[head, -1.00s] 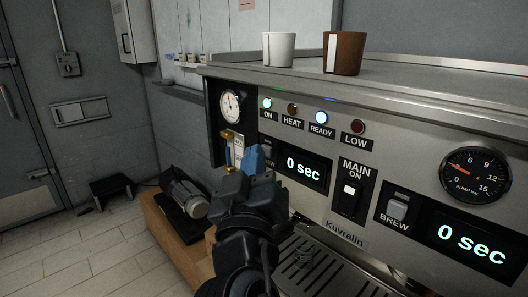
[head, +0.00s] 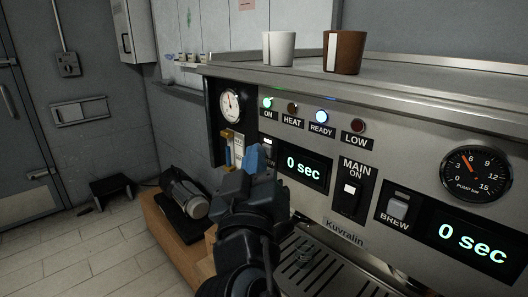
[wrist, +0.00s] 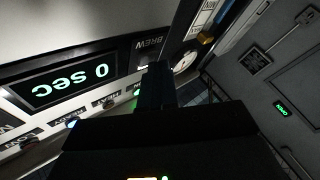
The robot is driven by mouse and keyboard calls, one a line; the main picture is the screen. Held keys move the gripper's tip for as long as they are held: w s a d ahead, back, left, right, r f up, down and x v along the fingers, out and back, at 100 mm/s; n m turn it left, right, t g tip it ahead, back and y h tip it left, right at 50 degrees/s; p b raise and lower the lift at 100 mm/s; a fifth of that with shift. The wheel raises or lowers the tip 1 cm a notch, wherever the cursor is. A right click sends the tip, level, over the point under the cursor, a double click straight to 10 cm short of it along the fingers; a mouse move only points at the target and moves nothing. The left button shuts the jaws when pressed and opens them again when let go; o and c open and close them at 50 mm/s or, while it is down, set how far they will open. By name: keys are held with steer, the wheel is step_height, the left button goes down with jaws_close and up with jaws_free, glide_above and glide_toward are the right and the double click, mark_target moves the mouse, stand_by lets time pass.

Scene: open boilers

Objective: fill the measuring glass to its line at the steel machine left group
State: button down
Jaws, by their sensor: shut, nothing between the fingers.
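The steel machine (head: 345,243) fills the right of the head view. Its left group's timer (head: 303,165) reads 0 sec, and it also shows upside down in the wrist view (wrist: 70,87). My gripper (head: 257,158) is shut and empty, its blue fingertips at the left BREW switch (head: 267,146), which they partly cover. I cannot tell whether they touch it. The wrist view shows the shut fingers (wrist: 157,85) beside the BREW label.
A white cup (head: 279,49) and a brown cup (head: 343,52) stand on the machine's top. The right BREW switch (head: 397,207) and pump gauge (head: 476,174) are at right. A grinder-like device (head: 185,196) lies left on a wooden counter. The drip tray (head: 318,262) is partly visible.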

steer(key=shift+s+a+b, duration=0.45)
steer(key=shift+s+a, duration=0.05)
steer(key=shift+s, duration=0.05)
steer(key=shift+a, duration=0.1)
steer(key=shift+s+a+b, duration=1.5)
steer(key=shift+s+a, duration=0.25)
steer(key=shift+w, duration=0.1)
steer(key=shift+w+d+p, duration=0.5)
steer(key=shift+w+d, duration=1.35)
steer(key=shift+d, duration=0.1)
stand_by(3.6)
